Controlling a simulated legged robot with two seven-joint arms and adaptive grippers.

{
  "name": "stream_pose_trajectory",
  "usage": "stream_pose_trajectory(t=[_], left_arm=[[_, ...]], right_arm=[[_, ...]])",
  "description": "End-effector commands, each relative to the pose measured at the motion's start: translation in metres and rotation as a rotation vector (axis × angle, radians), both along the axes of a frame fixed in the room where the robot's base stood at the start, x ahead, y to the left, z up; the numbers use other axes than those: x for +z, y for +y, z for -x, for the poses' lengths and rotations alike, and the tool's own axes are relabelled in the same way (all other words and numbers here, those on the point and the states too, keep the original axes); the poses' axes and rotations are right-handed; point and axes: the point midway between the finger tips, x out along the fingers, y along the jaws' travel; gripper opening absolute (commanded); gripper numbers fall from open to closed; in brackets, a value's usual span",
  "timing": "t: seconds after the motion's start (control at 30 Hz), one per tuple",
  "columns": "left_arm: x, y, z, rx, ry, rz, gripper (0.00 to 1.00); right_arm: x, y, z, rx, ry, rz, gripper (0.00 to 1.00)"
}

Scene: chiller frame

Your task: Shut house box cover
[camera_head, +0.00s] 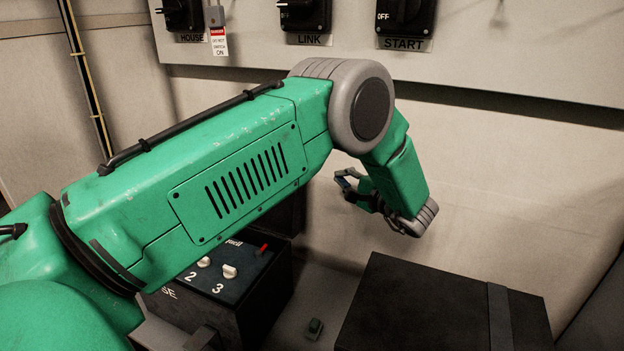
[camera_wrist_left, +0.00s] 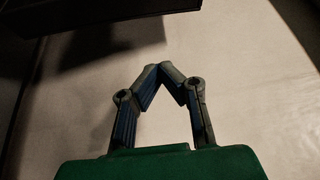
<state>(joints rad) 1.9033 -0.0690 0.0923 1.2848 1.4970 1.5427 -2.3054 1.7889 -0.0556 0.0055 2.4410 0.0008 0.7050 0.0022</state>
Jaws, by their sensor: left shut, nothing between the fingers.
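The house box (camera_head: 225,312) is a black box at the lower left, partly hidden behind my green left arm. Letters "SE" show on its front. Its top panel with numbered white switches and a red toggle (camera_head: 263,249) is exposed, so the box stands open. A dark upright piece (camera_head: 287,218) behind the panel looks like its raised cover, mostly hidden by my arm. My left gripper (camera_head: 345,181) is near the back wall, right of the box and apart from it. In the left wrist view its fingertips (camera_wrist_left: 168,68) meet, with nothing between them. My right gripper is out of view.
A second black box (camera_head: 430,312) with a closed top and a strap stands at the lower right. Rotary switches over HOUSE, LINK (camera_head: 304,14) and START labels line the wall above. A dark edge (camera_wrist_left: 110,14) crosses the wrist view's top.

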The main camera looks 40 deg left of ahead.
Motion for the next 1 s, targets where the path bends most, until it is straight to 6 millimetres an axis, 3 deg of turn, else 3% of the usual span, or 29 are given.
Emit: stream_pose_trajectory(t=[0.27,0.7,1.0], left_arm=[[0.011,0.006,0.005,0.147,0.116,0.024,0.0],[0.004,0.079,0.004,0.147,0.116,0.023,0.0],[0.004,0.1,0.003,0.144,0.117,0.023,0.0]], right_arm=[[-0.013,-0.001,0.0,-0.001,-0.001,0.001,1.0],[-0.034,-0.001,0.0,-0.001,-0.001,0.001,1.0],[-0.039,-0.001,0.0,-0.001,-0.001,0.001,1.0]])
